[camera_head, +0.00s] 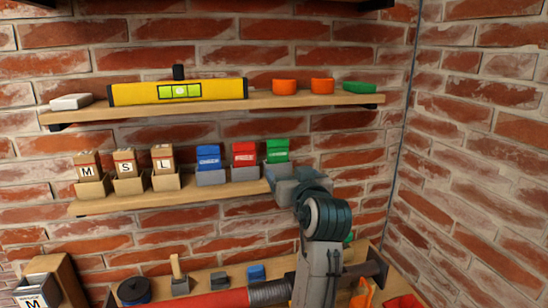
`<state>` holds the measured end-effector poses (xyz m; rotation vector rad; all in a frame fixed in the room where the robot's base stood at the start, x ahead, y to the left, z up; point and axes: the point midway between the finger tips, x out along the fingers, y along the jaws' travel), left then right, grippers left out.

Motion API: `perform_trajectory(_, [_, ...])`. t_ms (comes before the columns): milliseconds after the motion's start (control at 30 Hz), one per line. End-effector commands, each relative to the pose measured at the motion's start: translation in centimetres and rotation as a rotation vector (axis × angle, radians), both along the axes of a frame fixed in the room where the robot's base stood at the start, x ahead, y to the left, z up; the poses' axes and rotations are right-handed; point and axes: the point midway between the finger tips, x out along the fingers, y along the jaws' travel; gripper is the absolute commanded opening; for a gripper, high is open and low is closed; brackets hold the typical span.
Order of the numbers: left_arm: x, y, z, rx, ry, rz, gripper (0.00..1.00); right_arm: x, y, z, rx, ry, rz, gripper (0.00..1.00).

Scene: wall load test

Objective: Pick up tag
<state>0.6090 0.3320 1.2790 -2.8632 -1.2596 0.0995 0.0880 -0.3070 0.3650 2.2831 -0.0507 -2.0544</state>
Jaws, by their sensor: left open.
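On the middle shelf (215,188), a green packet (278,151) with a pale label stands upright at the right end of a row. A red packet (244,154) and a blue packet (208,158) stand to its left in grey holders. I cannot tell for sure which thing is the tag. My left gripper (279,172) is open at the right end of this shelf, just below and in front of the green packet. It hides the lower part of the packet and its holder. I cannot tell whether it touches them. My right gripper is not in view.
The upper shelf (300,99) holds a yellow level (140,94), orange cups (284,87) and a green dish (358,88). A brick wall stands close on the right.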

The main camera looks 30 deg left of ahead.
Motion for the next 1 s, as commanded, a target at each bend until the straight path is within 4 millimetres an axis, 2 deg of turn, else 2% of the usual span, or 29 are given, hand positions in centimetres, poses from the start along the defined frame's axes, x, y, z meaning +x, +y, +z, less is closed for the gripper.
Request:
perform_trajectory(33, [0.1,-0.1,1.6,0.005,-0.028,0.013,0.78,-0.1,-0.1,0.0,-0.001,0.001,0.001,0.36])
perform_trajectory(100, [0.1,-0.1,2.8,0.01,-0.049,0.027,0.78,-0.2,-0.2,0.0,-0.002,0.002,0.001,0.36])
perform_trajectory(200, [0.3,0.2,3.6,0.016,-0.061,0.037,0.78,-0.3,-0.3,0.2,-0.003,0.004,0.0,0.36])
perform_trajectory(500, [2.7,3.1,3.8,0.02,-0.06,0.038,0.78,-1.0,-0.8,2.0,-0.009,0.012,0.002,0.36])
perform_trajectory(767, [3.9,4.4,3.5,0.016,-0.06,0.036,0.78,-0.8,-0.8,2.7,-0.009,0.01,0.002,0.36])
perform_trajectory(1000, [5.9,6.4,3.5,0.018,-0.056,0.037,0.78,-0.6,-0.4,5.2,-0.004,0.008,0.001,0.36])
